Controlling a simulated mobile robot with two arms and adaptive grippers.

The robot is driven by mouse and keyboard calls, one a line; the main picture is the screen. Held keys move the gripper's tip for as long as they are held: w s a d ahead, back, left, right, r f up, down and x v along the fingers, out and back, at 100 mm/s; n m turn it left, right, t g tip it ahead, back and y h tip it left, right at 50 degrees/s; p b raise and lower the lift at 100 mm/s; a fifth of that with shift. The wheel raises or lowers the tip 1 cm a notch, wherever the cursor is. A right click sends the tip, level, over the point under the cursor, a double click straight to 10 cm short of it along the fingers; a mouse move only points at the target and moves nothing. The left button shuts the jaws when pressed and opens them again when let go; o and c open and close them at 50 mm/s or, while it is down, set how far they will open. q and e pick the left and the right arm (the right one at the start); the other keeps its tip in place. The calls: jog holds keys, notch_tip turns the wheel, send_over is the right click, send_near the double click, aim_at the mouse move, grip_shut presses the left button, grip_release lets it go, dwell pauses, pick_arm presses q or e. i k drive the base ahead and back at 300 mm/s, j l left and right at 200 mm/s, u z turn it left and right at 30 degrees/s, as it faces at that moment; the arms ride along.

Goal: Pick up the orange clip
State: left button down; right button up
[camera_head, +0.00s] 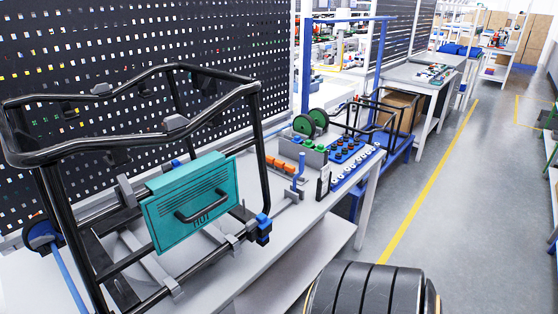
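Several small orange pieces (280,164) sit together in a row on the workbench, right of the teal panel; they are the orange things that could be clips, but they are too small to tell apart clearly. They appear to be at the left end of a grey holder (312,157), with green pieces (309,142) beside them. Neither of my grippers shows in the head view. A dark ribbed part at the bottom centre seems to be mine.
A black tube frame (259,150) with a teal panel (190,203) stands on the workbench (284,231), left of the orange pieces. A blue upright handle (298,170) stands close by. A blue rack of knobs (355,160) lies farther right. The aisle floor (455,220) is clear.

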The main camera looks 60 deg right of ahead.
aim_at(288, 167)
jog(key=z, duration=2.15)
jog(key=u, duration=0.35)
jog(key=i+l+u, duration=0.15)
jog(key=u, duration=0.2)
jog(key=i+l+u, duration=0.1)
jog(key=l+u, duration=0.55)
